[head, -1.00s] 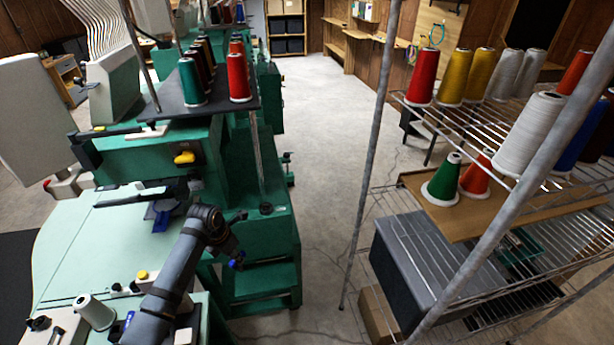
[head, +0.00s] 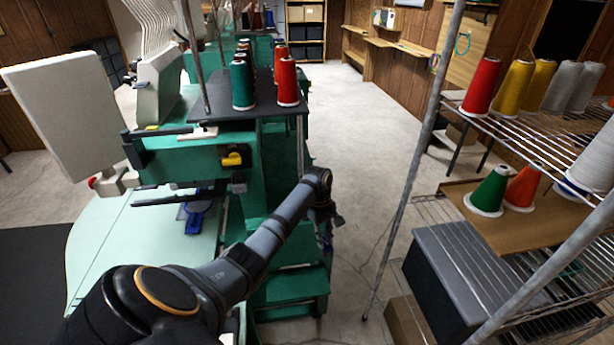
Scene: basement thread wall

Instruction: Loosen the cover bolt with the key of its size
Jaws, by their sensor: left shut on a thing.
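My left arm reaches from the lower left across the green sewing machine (head: 190,160). My left gripper (head: 328,226) hangs beyond the machine's right side, over the gap before the wire rack. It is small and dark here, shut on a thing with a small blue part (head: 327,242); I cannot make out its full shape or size. The machine has a yellow-and-black knob (head: 233,158) on its front and a blue part (head: 197,218) under its arm. I cannot make out the cover bolt. My right gripper is not in view.
A wire rack (head: 470,106) with thread cones stands at the right, its metal post (head: 414,165) near my left gripper. A dark grey box (head: 462,260) sits low in it. The pale floor aisle (head: 335,130) between machine and rack is clear.

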